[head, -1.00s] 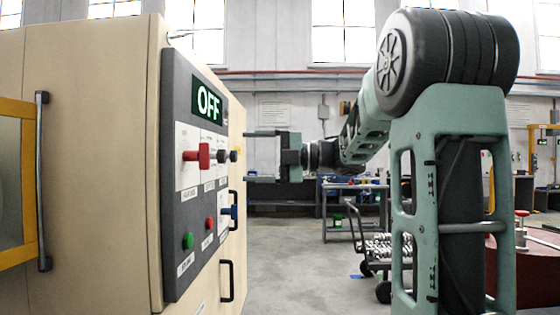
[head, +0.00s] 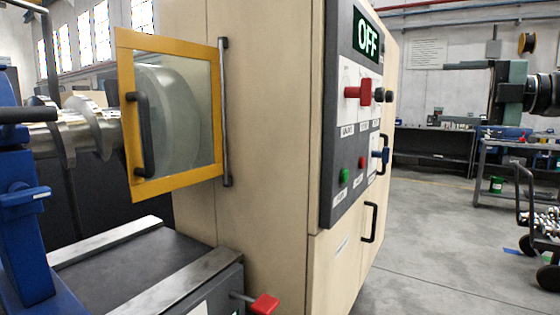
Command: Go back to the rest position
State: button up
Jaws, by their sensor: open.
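My gripper (head: 450,91) shows at the right of the head view, with its fingers pointing left. It is open, and nothing shows between its fingers. It is apart from the dark control panel (head: 333,150) on the beige machine cabinet (head: 270,150). Most of my arm lies outside the right edge.
A yellow-framed window door (head: 172,190) with a black handle sticks out on the left. A blue machine part (head: 25,220) and a metal screw shaft (head: 75,135) stand beside it. Workbenches (head: 515,155) and a cart (head: 535,235) stand at the right. The grey floor (head: 430,250) between is clear.

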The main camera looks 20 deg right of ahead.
jog(key=w+a+f+m+t+h, duration=0.1)
jog(key=w+f+m+t+h, duration=0.2)
jog(key=w+f+m+h, duration=0.95)
jog(key=s+a+f+m+g, duration=0.4)
jog(key=a+f+m+g, duration=0.15)
jog(key=f, duration=0.45)
jog(key=s+a+f+m+g, duration=0.35)
jog(key=a+f+m, duration=0.25)
jog(key=f, duration=0.4)
jog(key=s+a+f+m+g+y, duration=0.1)
jog(key=s+a+f+m+g, duration=0.1)
jog(key=s+a+f+g, duration=0.5)
jog(key=s+a+r+n+g+y+p, duration=0.1)
jog(key=s+a+r+n+p, duration=0.6)
jog(key=s+a+r+p, duration=0.4)
jog(key=s+a+r, duration=0.4)
jog(key=a, duration=0.2)
jog(key=shift+n, duration=0.4)
jog(key=shift+s, duration=0.1)
